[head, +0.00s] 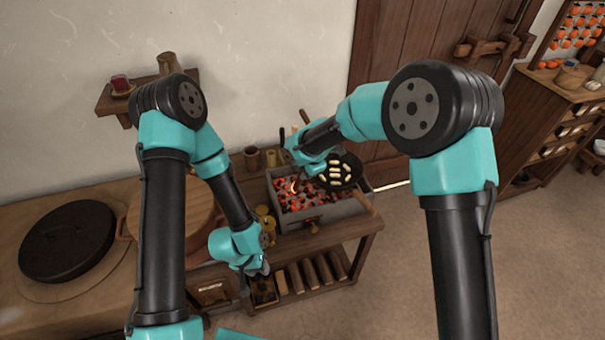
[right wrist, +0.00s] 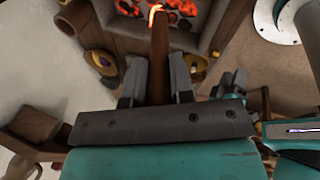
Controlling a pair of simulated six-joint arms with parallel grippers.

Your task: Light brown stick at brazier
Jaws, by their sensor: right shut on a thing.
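The brazier (head: 325,212) is a grey box of glowing red coals on a wooden bench; its coals also show at the top of the right wrist view (right wrist: 187,8). My right gripper (right wrist: 158,82) is shut on the brown stick (right wrist: 161,45), which points away from the jaws toward the brazier. A small yellow-orange flame shows at the stick's far tip, over the coals. In the head view the right gripper (head: 293,158) is above the brazier's back left, and the stick is mostly hidden. My left gripper (head: 258,270) hangs low at the bench front; its jaw gap is unclear.
A black pan (head: 350,178) with several pale pieces sits over the brazier's back right. Brass-coloured vessels (head: 264,217) stand close to its left. A large black lid (head: 68,241) lies at far left. The floor at right is clear.

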